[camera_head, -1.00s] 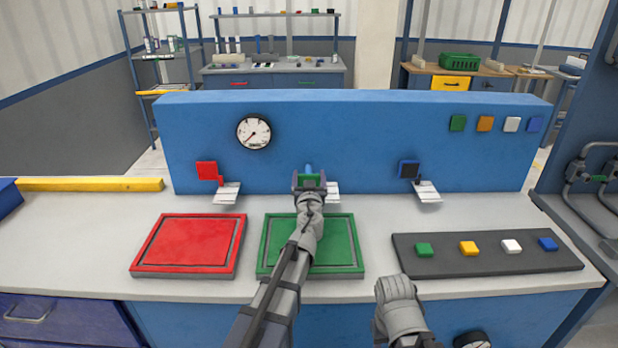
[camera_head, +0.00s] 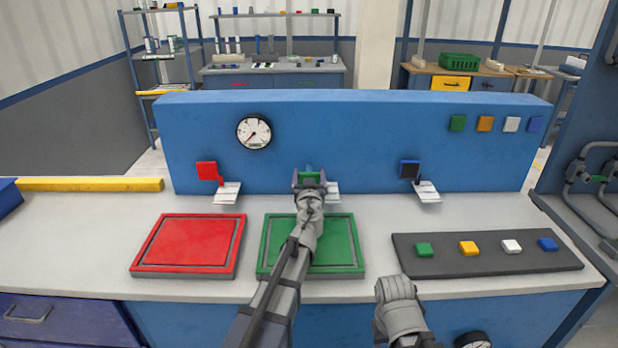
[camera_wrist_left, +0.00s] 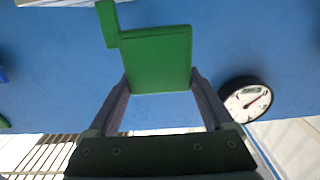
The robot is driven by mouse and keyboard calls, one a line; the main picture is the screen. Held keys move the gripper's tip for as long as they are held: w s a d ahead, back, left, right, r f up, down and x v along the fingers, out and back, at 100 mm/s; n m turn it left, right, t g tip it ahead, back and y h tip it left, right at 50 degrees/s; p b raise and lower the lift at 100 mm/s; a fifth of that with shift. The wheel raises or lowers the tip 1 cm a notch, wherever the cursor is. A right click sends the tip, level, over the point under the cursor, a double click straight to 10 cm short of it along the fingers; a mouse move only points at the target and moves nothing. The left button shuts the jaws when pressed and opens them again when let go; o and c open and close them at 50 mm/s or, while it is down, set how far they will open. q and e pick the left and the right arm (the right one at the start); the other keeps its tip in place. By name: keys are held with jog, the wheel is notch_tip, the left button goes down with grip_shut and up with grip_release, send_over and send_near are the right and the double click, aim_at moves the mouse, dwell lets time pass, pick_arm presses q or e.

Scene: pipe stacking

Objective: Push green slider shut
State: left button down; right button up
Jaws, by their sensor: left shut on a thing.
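My left gripper (camera_head: 309,180) is shut on the green slider. My right arm's grey end (camera_head: 397,300) is low near the table's front edge; its fingers cannot be made out.
A gauge (camera_head: 254,132) is at upper left. Red (camera_head: 190,243) and green (camera_head: 340,245) trays and a dark button board (camera_head: 455,262) lie on the table.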

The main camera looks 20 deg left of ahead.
aim_at(309, 169)
pick_arm(q)
jog(key=x, duration=0.3)
jog(key=shift+w, duration=0.15)
grip_release()
jog(key=v, duration=0.8)
